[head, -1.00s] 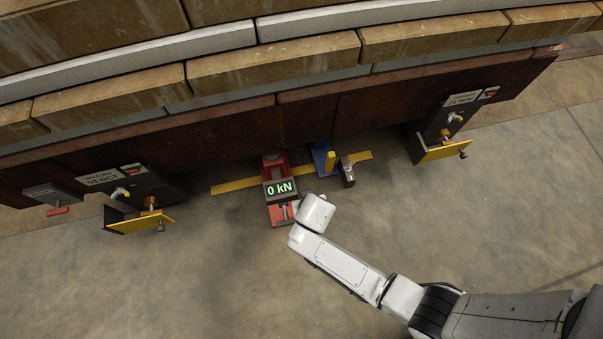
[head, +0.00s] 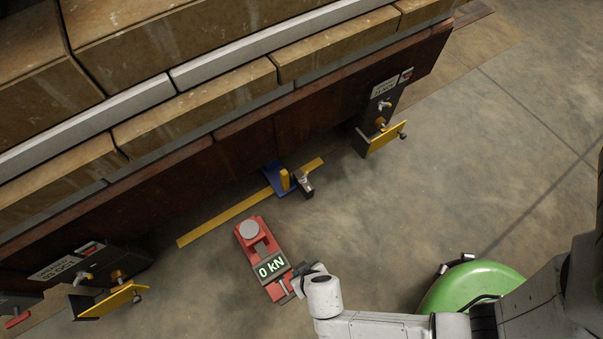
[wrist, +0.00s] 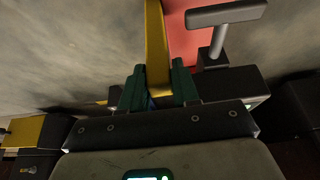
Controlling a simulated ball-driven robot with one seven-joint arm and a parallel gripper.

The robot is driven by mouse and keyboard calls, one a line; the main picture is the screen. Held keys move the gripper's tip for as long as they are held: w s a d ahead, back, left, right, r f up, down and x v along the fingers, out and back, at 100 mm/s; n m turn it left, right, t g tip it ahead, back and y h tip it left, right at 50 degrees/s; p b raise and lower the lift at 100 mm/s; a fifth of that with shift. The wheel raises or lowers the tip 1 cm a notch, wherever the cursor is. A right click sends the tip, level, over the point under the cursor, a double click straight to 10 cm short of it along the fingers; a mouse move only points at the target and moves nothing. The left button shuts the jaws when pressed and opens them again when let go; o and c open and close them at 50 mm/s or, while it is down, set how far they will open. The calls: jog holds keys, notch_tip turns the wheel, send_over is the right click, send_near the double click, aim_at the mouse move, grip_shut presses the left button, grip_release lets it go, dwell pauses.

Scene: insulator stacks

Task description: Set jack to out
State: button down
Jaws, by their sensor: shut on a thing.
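The red jack (head: 255,240) stands on open floor, clear of the brown wall base and on the near side of the yellow floor line (head: 225,216). Its round grey head pad is bare, and its display reads 0 kN. My gripper (head: 298,275) is at the jack's near end, beside the display; the head view partly hides its fingers. In the wrist view, the green fingers of my gripper (wrist: 158,85) are closed on a narrow yellow bar (wrist: 157,45) against the red jack body (wrist: 190,35). A grey T-shaped handle (wrist: 225,18) is just to the right.
A blue bracket with a yellow post (head: 279,180) stands at the wall base beyond the jack. Yellow-plated wall units stand right (head: 382,138) and left (head: 110,300). My green base is at lower right.

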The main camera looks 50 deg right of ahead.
jog(key=shift+s+a+f, duration=0.1)
jog(key=shift+s, duration=0.3)
jog(key=c, duration=1.1)
grip_release()
jog(key=shift+c, duration=0.2)
jog(key=shift+o, duration=1.1)
jog(key=shift+w, duration=0.1)
jog(key=p+v, duration=0.5)
jog(key=v, duration=0.6)
jog(key=shift+w, duration=0.1)
